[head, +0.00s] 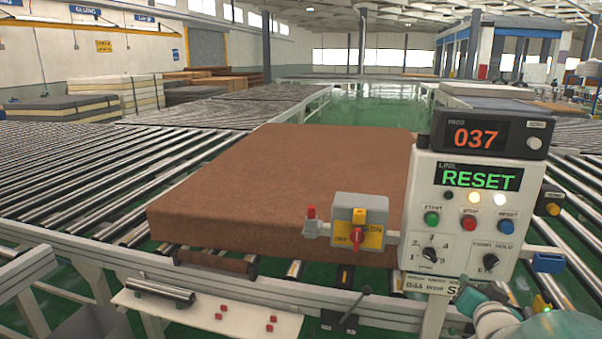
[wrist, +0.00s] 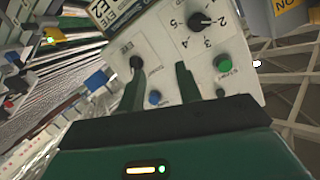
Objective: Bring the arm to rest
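My gripper (wrist: 158,70) shows in the wrist view with two dark green fingers standing apart and nothing between them. The control panel (wrist: 190,40) fills the view beyond the fingers and appears turned over. In the head view, my pale arm is at the bottom right corner, below the control panel (head: 460,215). A dark teal part at its end is partly cut off, and its fingers are not clear there. The panel reads "RESET" and the counter (head: 475,137) above reads 037. A brown mattress (head: 290,185) lies flat on the rollers, apart from my arm.
A grey switch box (head: 360,215) with a red knob stands in front of the mattress. A white shelf (head: 205,318) holds a metal cylinder (head: 160,290) and several red pieces. Roller conveyors (head: 70,170) spread left and behind; mattress stacks (head: 125,90) stand far left.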

